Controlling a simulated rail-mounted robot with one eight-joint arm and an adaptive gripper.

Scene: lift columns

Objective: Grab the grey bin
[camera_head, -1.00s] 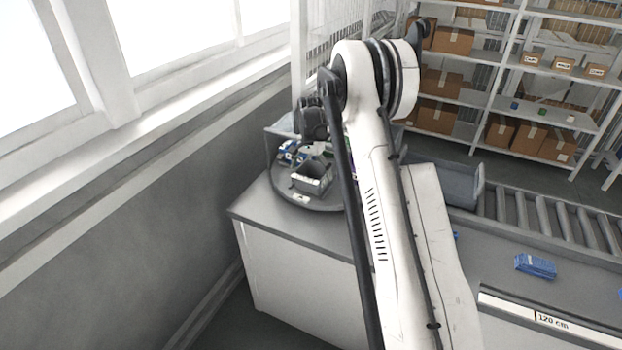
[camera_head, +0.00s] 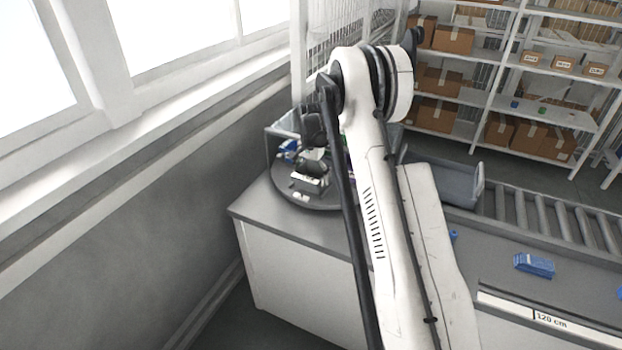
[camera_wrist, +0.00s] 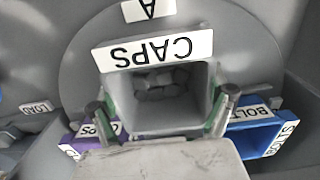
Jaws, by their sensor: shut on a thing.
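The grey bin (camera_wrist: 126,98) stands on a round grey platform (camera_wrist: 78,62) in the wrist view. In the head view, my gripper (camera_head: 314,167) is down at the bin (camera_head: 308,185), which is partly covered by the gripper. The bin appears upright on the platform.
A purple bin (camera_wrist: 88,143) and a blue BOLTS bin (camera_wrist: 262,136) stand close on either side. A white A label (camera_wrist: 148,9) lies beyond the grey bin. In the head view, a wall with windows is left and a conveyor (camera_head: 540,218) right.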

